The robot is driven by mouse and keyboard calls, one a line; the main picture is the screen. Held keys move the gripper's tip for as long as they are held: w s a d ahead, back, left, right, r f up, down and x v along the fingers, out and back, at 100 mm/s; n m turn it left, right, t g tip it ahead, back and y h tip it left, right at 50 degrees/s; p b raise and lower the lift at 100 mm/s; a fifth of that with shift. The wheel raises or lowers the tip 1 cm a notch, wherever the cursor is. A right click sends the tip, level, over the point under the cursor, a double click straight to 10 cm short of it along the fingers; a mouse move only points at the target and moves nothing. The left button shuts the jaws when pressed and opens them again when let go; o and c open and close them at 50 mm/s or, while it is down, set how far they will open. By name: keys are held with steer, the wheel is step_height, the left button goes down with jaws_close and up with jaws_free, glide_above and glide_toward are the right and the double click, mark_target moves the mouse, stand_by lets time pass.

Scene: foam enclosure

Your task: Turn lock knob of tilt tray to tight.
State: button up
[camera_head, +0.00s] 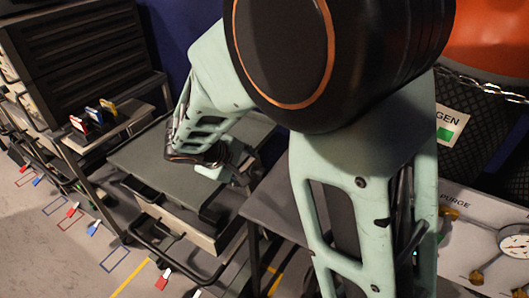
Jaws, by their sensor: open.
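A flat grey panel (145,157) on a cart in the middle looks like the tilt tray. It is partly covered by my arm. I cannot make out the lock knob; it is too small or hidden behind my arm. My gripper (238,177) is open, over the right part of the panel, small and partly hidden by my wrist. I cannot tell whether it touches anything.
A black slatted cabinet (75,45) stands at the back left, with a small rack of red, blue and yellow tags (95,115) in front. A grey table (275,205) is to the right. A gauge (515,243) and purge panel (460,215) stand at the far right.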

mark_target(260, 172)
steer(key=b+x, duration=0.1)
steer(key=x, duration=0.9)
steer(key=shift+w+d+f+b, duration=0.1)
steer(key=shift+b, duration=0.2)
steer(key=shift+c, duration=0.2)
steer(key=c, duration=1.1)
steer(key=shift+p, duration=0.5)
